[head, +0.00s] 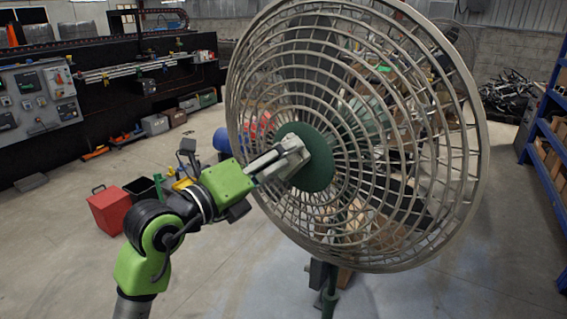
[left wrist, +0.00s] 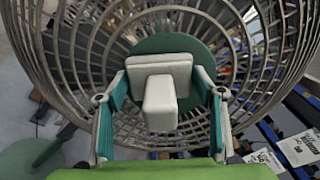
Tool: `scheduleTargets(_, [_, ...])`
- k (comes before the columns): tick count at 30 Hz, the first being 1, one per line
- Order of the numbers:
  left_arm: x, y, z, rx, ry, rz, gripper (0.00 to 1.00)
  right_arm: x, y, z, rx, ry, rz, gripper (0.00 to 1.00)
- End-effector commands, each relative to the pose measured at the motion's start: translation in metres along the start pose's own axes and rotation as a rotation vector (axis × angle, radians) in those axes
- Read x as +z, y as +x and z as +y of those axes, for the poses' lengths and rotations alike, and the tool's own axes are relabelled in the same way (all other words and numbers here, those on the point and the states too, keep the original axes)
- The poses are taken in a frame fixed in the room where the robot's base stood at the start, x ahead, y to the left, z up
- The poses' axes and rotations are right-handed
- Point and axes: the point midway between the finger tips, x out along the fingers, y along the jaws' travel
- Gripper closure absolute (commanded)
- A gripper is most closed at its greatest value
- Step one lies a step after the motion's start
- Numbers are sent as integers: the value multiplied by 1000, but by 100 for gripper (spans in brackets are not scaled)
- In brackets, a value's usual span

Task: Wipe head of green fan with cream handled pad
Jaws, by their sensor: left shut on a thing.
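The green fan's round head (head: 350,130) fills the middle of the head view. It has a pale wire cage and a dark green centre disc (head: 316,158). My left gripper (head: 283,162) is at that disc, shut on the cream handled pad (head: 295,152). In the left wrist view, the pad's handle (left wrist: 160,101) is between the two fingers, and its square plate (left wrist: 160,64) is in front of the green disc (left wrist: 172,42). The plate looks against or very close to the disc; the exact contact is hidden. My right gripper is not in view.
A red bin (head: 108,210) and a dark bin stand on the floor at left. A dark workbench with panels (head: 40,95) runs along the left. Blue shelving (head: 548,130) is at the right edge. The floor around the fan stand (head: 330,292) is mostly clear.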

Motion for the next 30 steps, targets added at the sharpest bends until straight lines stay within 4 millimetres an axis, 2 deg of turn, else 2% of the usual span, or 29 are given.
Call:
scheduleTargets(9, [23,1,17,3,3,-2,55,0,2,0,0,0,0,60])
scheduleTargets(15, [31,1,23,1,2,-3,55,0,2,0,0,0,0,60])
scheduleTargets(19, [34,1,20,0,2,-3,55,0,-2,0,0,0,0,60])
scheduleTargets(26, [44,0,6,0,1,-3,55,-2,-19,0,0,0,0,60])
scheduleTargets(30, [43,-1,4,0,1,-2,55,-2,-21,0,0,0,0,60])
